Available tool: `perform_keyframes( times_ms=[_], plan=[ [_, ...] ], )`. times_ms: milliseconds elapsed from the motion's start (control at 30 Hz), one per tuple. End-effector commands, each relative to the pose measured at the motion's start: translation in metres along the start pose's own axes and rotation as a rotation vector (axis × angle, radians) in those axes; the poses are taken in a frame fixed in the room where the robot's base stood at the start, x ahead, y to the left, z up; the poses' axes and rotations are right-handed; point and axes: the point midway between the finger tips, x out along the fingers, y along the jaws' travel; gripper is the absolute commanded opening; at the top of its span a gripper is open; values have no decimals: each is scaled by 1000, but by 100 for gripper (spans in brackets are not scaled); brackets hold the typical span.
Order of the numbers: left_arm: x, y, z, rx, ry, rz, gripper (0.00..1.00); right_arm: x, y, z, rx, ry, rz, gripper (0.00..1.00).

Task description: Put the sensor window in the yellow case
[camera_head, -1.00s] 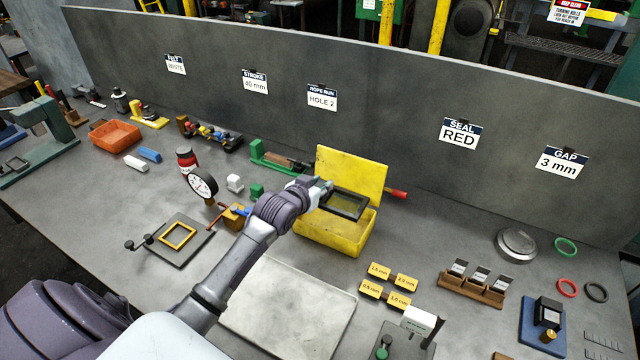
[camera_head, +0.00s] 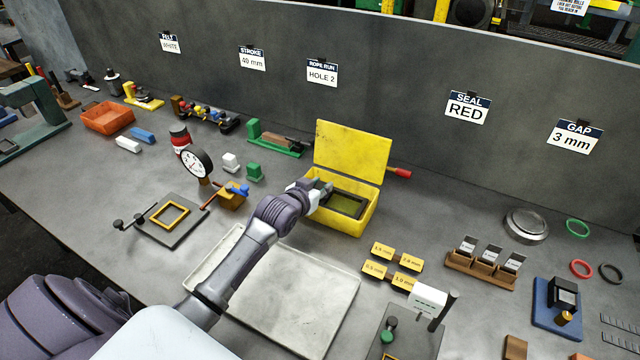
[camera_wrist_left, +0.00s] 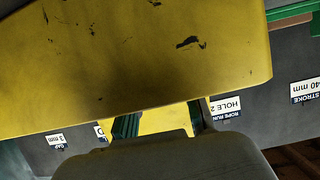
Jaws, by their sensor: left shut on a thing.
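The yellow case (camera_head: 330,219) stands open near the back of the bench, its lid (camera_head: 352,150) upright at the rear; the yellow surface of the case (camera_wrist_left: 150,60) fills much of the left wrist view. The sensor window, a black rectangular frame (camera_head: 362,211) with a see-through olive middle, lies within the case opening, near its rim. I cannot tell whether it touches the case floor. My left gripper (camera_head: 324,190) reaches over the left side of the case and is shut on the window's left edge. The fingertips are partly hidden. My right gripper is not in view.
A red-handled tool (camera_head: 398,172) lies right behind the case. A pale tray (camera_head: 310,290) and several yellow gap blocks (camera_head: 383,251) lie in front.

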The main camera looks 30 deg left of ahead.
Motion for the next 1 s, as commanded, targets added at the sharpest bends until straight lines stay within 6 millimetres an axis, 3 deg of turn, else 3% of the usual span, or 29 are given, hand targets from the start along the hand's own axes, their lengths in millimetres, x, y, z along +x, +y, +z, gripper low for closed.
perform_keyframes(
  times_ms=[1000],
  plan=[
    [4,0,8,0,2,0,0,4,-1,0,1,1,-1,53]
  ],
)
